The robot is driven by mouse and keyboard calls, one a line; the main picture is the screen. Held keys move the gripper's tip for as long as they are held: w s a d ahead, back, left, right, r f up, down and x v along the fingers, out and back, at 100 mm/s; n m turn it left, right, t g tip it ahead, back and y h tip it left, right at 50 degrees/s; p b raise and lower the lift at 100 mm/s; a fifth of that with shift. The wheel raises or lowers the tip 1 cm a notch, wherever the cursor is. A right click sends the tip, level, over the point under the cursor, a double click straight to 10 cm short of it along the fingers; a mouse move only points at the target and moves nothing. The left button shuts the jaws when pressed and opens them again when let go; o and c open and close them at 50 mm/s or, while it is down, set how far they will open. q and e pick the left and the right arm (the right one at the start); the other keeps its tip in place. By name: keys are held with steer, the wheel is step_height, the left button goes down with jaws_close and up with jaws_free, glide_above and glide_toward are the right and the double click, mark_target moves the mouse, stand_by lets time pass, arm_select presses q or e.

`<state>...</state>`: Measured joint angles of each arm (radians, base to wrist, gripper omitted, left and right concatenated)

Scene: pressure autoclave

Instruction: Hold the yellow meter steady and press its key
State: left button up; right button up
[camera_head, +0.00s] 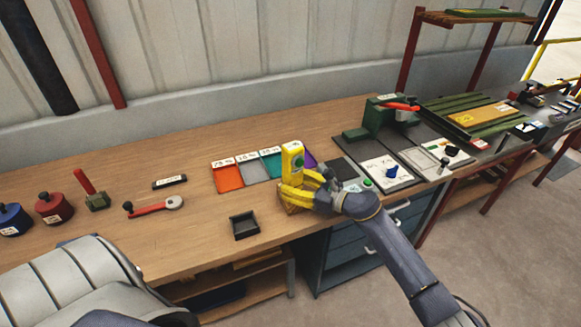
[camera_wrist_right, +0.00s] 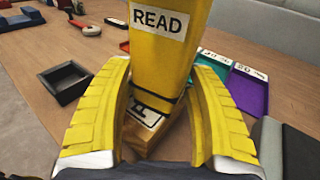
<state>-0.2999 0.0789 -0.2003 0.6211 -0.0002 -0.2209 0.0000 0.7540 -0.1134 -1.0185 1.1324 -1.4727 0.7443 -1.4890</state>
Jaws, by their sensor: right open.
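The yellow meter (camera_head: 292,158) stands upright near the front edge of the wooden bench. My right gripper (camera_head: 312,186) is low at the meter's front. In the wrist view its yellow fingers (camera_wrist_right: 163,110) are open, one on each side of the meter's lower part, with gaps visible. The key is out of sight there. My left gripper is not in view.
A red-handled wrench (camera_head: 155,205) lies further left. Dark mats (camera_head: 376,174) with fixtures are to the right.

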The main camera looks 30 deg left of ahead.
steer(key=shift+c, duration=0.4)
steer(key=c, duration=0.5)
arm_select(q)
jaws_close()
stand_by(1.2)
